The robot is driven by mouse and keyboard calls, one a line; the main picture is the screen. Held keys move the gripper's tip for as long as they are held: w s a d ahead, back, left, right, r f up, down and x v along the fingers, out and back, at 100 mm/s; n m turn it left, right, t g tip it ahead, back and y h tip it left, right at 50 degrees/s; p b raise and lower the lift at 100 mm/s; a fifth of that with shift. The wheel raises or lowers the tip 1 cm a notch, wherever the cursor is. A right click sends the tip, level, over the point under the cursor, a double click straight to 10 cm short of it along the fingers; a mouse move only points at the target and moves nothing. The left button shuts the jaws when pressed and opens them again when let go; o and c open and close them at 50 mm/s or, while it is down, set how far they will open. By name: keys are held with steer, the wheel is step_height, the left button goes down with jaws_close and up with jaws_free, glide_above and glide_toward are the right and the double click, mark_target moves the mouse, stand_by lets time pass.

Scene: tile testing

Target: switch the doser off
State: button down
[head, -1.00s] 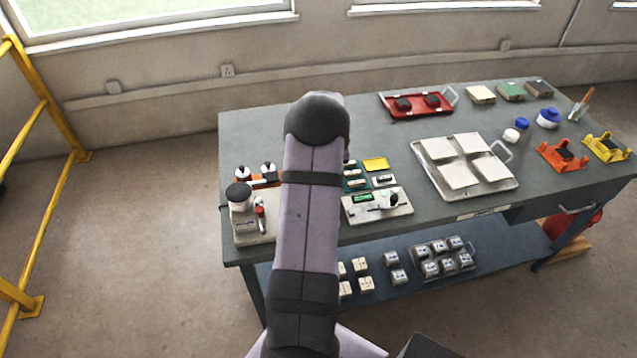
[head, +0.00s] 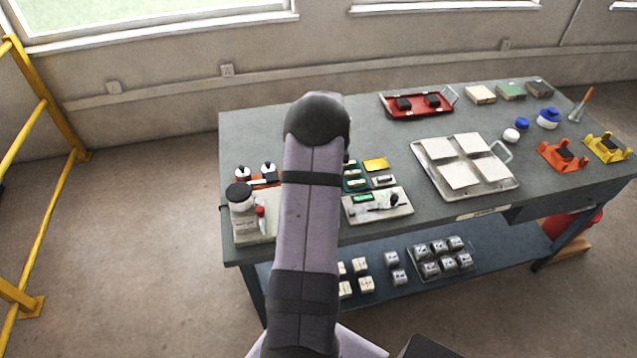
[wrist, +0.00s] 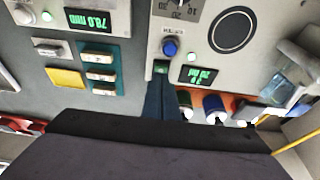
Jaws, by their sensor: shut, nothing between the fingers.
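The doser (head: 250,228) stands at the left front of the table, a pale base with a white, dark-lidded jar; my arm covers its right side in the head view. In the wrist view its pale panel (wrist: 200,15) fills the upper right, with a blue knob (wrist: 170,47), a lit green display (wrist: 197,75), a dial and a dark ring. A small green-lit part (wrist: 161,68) sits below the knob. My gripper (wrist: 160,82) is shut and empty, its fingertips right at that green part; I cannot tell whether they touch. In the head view my gripper is hidden behind my arm.
A gauge with a green display (head: 375,208) stands right of the doser. Behind it are a teal tray of small pieces (wrist: 120,70) and a yellow pad (head: 376,164). An orange rack (head: 262,182) with small bottles stands close behind the doser. A tray of tiles (head: 425,180) lies farther right.

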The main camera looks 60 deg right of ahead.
steer(key=shift+f+b, duration=0.5)
steer(key=shift+f, duration=0.15)
stand_by(0.4)
steer(key=shift+r, duration=0.15)
step_height(320, 180, up, 7)
steer(key=p, duration=0.4)
steer(key=shift+p, duration=0.35)
stand_by(0.5)
steer(key=w+a+r+n+t+b, duration=0.1)
steer(key=w+a+r+n+b, duration=0.2)
steer(key=w+a, duration=0.6)
steer(key=w+a+r+n+t+b, duration=0.1)
steer(key=w+a+r+n+t, duration=0.3)
steer(key=a, duration=0.9)
steer(key=s+a+f+n+g+y+p, duration=0.1)
steer(key=s+a+g, duration=0.2)
steer(key=a, duration=0.6)
steer(key=s+a+n+g+y+p, duration=0.15)
steer(key=s+a, duration=0.25)
steer(key=a, duration=0.5)
steer(key=s+a+f+g, duration=0.1)
steer(key=s+a+g, duration=0.2)
steer(key=s+a, duration=0.5)
steer(key=s+p, duration=0.1)
steer(key=s, duration=0.2)
